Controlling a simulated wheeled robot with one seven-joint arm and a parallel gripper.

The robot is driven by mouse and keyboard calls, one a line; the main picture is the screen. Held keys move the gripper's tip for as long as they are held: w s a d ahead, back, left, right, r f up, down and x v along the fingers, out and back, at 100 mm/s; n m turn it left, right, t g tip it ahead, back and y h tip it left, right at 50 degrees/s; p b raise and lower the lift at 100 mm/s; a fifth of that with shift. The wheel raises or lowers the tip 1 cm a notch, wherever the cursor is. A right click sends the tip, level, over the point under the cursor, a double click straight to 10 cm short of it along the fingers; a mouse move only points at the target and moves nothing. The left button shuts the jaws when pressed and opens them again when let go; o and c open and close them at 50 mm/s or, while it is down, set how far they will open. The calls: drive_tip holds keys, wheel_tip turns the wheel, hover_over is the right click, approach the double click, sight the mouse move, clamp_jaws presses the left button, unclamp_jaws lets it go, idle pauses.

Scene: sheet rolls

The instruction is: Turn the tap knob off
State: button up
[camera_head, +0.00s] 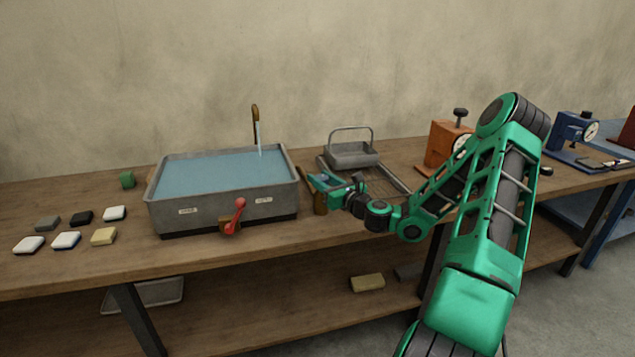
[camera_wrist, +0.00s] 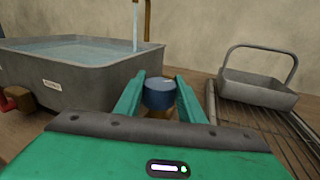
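A grey basin (camera_head: 165,212) full of water stands on the workbench. It also shows in the wrist view (camera_wrist: 100,90). A brown tap spout (camera_head: 255,122) behind it pours a stream of water (camera_head: 259,140) into it. A blue round knob (camera_wrist: 159,93) on a brown post (camera_head: 320,204) stands just right of the basin. My gripper (camera_head: 322,182) is at the knob. In the wrist view its green fingers (camera_wrist: 160,98) are open, one on each side of the knob, with a visible gap at the right. Whether the left finger touches it is unclear.
A red lever (camera_head: 236,214) sits on the basin's front. A handled grey tray (camera_head: 352,155) stands on a wire rack (camera_wrist: 240,130) right of the knob. An orange device (camera_head: 440,145) is farther right. Several small blocks (camera_head: 66,240) lie at left.

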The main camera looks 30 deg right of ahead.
drive_tip(key=shift+c, duration=0.7)
drive_tip(key=shift+n+y, duration=0.3)
drive_tip(key=shift+y, duration=0.1)
drive_tip(key=n+g+y, duration=0.1)
drive_tip(key=n+y, duration=0.2)
drive_tip(key=y, duration=0.2)
drive_tip(key=shift+n+g+y, duration=1.6)
drive_tip(key=shift+n+y, duration=0.2)
drive_tip(key=shift+y, duration=0.6)
drive_tip(key=shift+d, duration=0.1)
drive_tip(key=o, duration=1)
drive_tip(key=shift+o, duration=0.3)
